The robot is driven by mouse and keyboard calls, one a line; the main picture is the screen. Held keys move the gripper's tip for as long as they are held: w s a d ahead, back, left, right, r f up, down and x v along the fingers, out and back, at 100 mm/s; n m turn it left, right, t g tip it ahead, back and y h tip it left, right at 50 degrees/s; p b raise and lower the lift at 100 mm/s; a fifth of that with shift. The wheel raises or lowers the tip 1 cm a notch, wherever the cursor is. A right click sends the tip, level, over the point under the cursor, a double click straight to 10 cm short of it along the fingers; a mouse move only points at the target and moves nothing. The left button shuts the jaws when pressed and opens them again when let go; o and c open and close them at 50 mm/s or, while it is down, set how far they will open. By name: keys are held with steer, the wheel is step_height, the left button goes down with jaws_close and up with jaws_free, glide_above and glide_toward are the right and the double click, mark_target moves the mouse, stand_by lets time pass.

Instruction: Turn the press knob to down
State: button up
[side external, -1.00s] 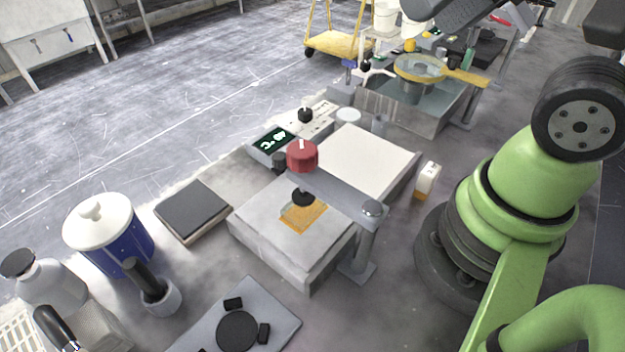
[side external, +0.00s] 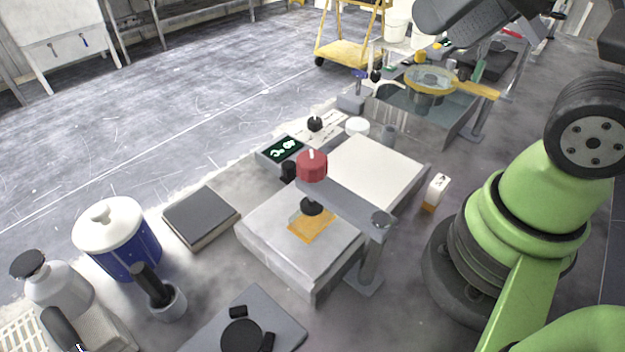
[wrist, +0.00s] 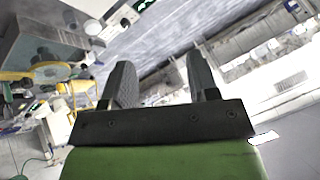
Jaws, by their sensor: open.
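A red knob (side external: 312,166) with a pale mark on its top sits on the end of a grey arm (side external: 348,202) that reaches from a post (side external: 372,255). Below it a black round foot (side external: 311,206) stands over an orange patch (side external: 312,226) on a grey block (side external: 300,262). I take this red knob for the press knob. My gripper (wrist: 160,62) shows in the wrist view with two dark fingers apart and nothing between them. The fingers point away from the press, which I cannot make out in that view. The fingertips are not seen in the side view.
A control box with a lit display (side external: 284,149) and a black knob (side external: 315,124) stand behind the press. A blue pot (side external: 128,250), dark plate (side external: 201,217) and mortar (side external: 166,303) are at left.

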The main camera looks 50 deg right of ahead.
steer(key=shift+o, duration=0.6)
steer(key=shift+w, duration=0.1)
steer(key=n+g+h, duration=0.2)
steer(key=n+g, duration=0.5)
steer(key=n, duration=1.7)
glide_toward(312, 158)
steer(key=shift+d, duration=0.15)
steer(key=shift+w+f+n, duration=0.1)
steer(key=shift+f+n, duration=0.15)
steer(key=shift+n, duration=0.25)
steer(key=shift+f, duration=0.35)
step_height(312, 158, down, 9)
